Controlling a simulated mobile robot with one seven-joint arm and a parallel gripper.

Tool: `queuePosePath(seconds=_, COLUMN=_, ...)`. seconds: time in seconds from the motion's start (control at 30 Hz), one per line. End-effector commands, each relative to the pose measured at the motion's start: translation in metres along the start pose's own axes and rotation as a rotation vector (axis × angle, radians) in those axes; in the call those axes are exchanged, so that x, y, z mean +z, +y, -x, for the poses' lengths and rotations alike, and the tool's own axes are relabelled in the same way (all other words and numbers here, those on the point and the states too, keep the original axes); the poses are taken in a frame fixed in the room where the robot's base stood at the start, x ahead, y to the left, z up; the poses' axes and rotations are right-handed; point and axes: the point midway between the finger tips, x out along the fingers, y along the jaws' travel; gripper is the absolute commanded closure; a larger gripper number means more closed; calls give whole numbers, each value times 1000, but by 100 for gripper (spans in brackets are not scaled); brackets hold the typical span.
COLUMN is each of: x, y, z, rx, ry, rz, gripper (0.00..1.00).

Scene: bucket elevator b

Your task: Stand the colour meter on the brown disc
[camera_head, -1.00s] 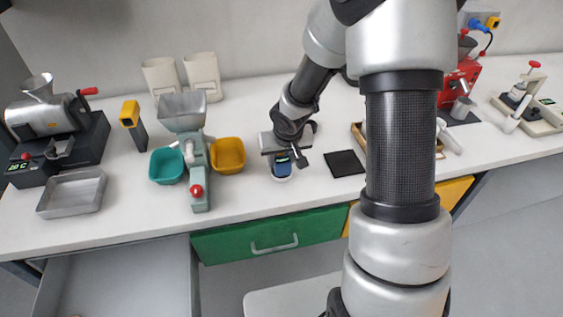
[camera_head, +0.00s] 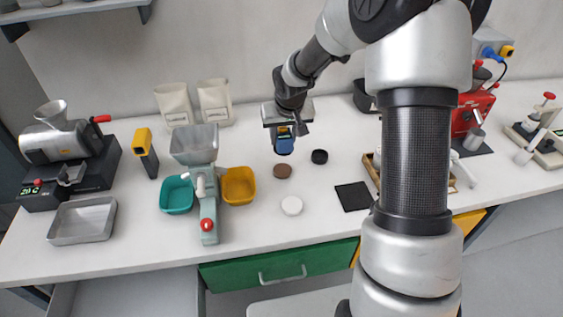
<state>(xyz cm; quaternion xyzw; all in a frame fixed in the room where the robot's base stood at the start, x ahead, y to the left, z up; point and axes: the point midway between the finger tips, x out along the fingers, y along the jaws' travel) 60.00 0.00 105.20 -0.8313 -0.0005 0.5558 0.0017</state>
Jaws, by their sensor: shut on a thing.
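The colour meter (camera_head: 284,144), a small blue device with a dark top, hangs upright from my gripper (camera_head: 286,127). My gripper is shut on its upper part, which the fingers partly hide. The brown disc (camera_head: 282,171) lies flat on the white bench, just below the meter in the picture. The meter appears to be in the air, apart from the disc; its exact height cannot be told.
A white disc (camera_head: 291,205) lies nearer the front, a black disc (camera_head: 319,156) to the right. A black square mat (camera_head: 353,196) lies right of the white disc. A grinder (camera_head: 200,165) with teal (camera_head: 177,195) and yellow (camera_head: 238,186) bowls stands left.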

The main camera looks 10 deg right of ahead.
Motion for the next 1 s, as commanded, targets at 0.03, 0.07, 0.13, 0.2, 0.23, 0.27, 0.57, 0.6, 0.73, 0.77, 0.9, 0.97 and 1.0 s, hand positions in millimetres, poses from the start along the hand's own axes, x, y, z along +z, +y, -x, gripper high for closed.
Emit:
queuePosePath(seconds=0.03, x=-6, y=0, z=-2, rx=1, ry=1, rz=1, gripper=100)
queuePosePath(seconds=0.07, x=-7, y=0, z=-5, rx=1, ry=-1, rz=2, gripper=100)
queuePosePath(seconds=0.13, x=-7, y=-1, z=-13, rx=1, ry=-2, rz=4, gripper=100)
queuePosePath(seconds=0.2, x=-2, y=0, z=-26, rx=2, ry=-5, rz=3, gripper=100)
queuePosePath(seconds=0.23, x=0, y=0, z=-31, rx=2, ry=-5, rz=5, gripper=100)
queuePosePath(seconds=0.27, x=3, y=0, z=-37, rx=2, ry=-5, rz=4, gripper=100)
queuePosePath(seconds=0.57, x=14, y=0, z=-66, rx=2, ry=-1, rz=3, gripper=100)
queuePosePath(seconds=0.6, x=16, y=0, z=-70, rx=2, ry=-1, rz=3, gripper=100)
queuePosePath(seconds=0.73, x=23, y=0, z=-87, rx=2, ry=-3, rz=4, gripper=100)
queuePosePath(seconds=0.77, x=24, y=0, z=-90, rx=2, ry=-2, rz=3, gripper=100)
queuePosePath(seconds=0.9, x=27, y=0, z=-98, rx=2, ry=1, rz=4, gripper=100)
queuePosePath(seconds=0.97, x=26, y=0, z=-97, rx=2, ry=2, rz=3, gripper=100)
queuePosePath(seconds=1.0, x=26, y=0, z=-97, rx=2, ry=2, rz=3, gripper=100)
